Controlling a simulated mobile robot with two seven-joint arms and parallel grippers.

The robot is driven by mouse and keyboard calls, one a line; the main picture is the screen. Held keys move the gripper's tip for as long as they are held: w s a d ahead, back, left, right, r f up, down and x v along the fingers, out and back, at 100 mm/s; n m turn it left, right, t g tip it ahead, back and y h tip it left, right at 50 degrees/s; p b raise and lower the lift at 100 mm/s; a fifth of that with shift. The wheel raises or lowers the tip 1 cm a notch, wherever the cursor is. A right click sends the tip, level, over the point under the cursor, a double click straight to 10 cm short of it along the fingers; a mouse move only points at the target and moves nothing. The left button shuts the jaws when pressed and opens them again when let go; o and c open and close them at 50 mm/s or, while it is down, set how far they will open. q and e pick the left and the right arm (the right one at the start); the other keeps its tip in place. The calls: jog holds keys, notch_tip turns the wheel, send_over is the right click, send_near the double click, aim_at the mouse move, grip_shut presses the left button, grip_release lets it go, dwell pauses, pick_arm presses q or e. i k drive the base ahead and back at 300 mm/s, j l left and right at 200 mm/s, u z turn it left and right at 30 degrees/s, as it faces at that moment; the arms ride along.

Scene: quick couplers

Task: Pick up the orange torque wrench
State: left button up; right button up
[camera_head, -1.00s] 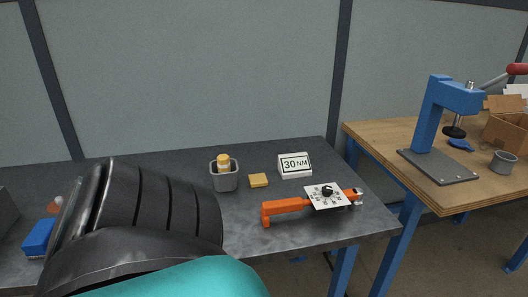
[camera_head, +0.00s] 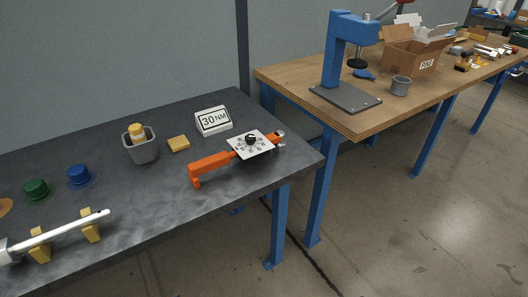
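The orange torque wrench (camera_head: 212,164) lies on the dark grey table (camera_head: 150,206) near its right end. Its orange handle points left, and its metal head is at the right end. A white dial plate (camera_head: 250,144) with a black knob sits over the wrench toward its head and hides part of it. Neither of my grippers is in view, and nothing touches the wrench.
A white "30 NM" sign (camera_head: 213,121), a yellow block (camera_head: 179,144) and a grey cup (camera_head: 144,152) stand behind the wrench. A white rod (camera_head: 65,231) rests on yellow supports at left. A wooden bench (camera_head: 330,116) with a blue press (camera_head: 338,50) stands right, across a gap.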

aim_at(246, 153)
jog(key=i+l+u, duration=0.1)
jog(key=u, duration=0.2)
jog(key=i+l+u, duration=0.15)
jog(key=l+u, duration=0.2)
jog(key=i+l+u, duration=0.1)
jog(key=l+u, duration=0.2)
